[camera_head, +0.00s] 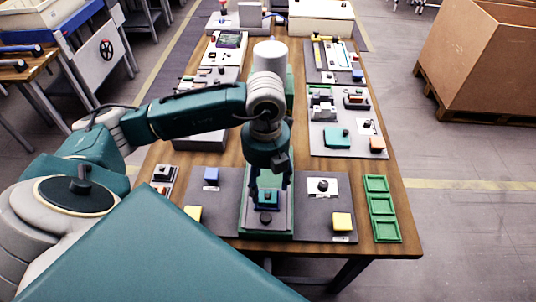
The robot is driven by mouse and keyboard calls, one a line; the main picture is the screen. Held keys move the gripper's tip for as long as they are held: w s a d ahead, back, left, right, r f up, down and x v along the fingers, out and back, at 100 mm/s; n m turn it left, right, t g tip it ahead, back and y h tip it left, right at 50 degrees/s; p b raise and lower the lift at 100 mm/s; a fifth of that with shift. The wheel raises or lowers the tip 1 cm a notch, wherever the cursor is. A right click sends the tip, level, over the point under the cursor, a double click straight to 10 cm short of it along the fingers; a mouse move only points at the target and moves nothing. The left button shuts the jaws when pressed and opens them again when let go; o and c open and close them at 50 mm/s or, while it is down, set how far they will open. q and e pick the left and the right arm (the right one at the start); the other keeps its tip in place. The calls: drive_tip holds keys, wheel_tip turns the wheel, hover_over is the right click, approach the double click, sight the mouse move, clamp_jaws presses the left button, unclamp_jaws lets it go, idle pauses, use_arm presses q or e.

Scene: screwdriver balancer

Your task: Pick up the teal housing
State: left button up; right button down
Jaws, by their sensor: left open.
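My left gripper (268,185) points straight down over the front middle of the wooden table, with its jaws open. A small teal block (267,197) sits between or just below its fingers, in a grey-green fixture (243,215). The fingers partly hide this block, and I cannot tell whether they touch it. A second, flatter teal piece (337,138) lies on the dark mat at the right side of the table, away from the gripper. I cannot tell which teal piece is the housing. My right gripper is out of view.
A blue block (211,175) and a yellow block (193,213) lie left of the fixture. Another yellow block (342,221) and a black part on a white plate (322,187) lie right of it. A green tray (381,208) stands at the front right corner. An orange block (377,144) lies beyond.

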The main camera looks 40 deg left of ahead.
sight(268, 197)
use_arm(q)
drive_tip(key=f, duration=0.1)
drive_tip(key=p, duration=0.1)
drive_tip(key=f+p, duration=0.1)
drive_tip(key=shift+s+d+f, duration=0.2)
drive_tip(key=shift+d+f, duration=0.05)
drive_tip(key=shift+f, duration=0.05)
wheel_tip(268, 197, down, 2)
drive_tip(key=shift+f+p, duration=0.15)
drive_tip(key=shift+p, duration=0.15)
drive_tip(key=shift+w+f, duration=0.1)
drive_tip(key=shift+f, duration=0.3)
drive_tip(key=shift+c, duration=0.8)
drive_tip(key=c, duration=1.1)
drive_tip(key=shift+c, duration=0.7)
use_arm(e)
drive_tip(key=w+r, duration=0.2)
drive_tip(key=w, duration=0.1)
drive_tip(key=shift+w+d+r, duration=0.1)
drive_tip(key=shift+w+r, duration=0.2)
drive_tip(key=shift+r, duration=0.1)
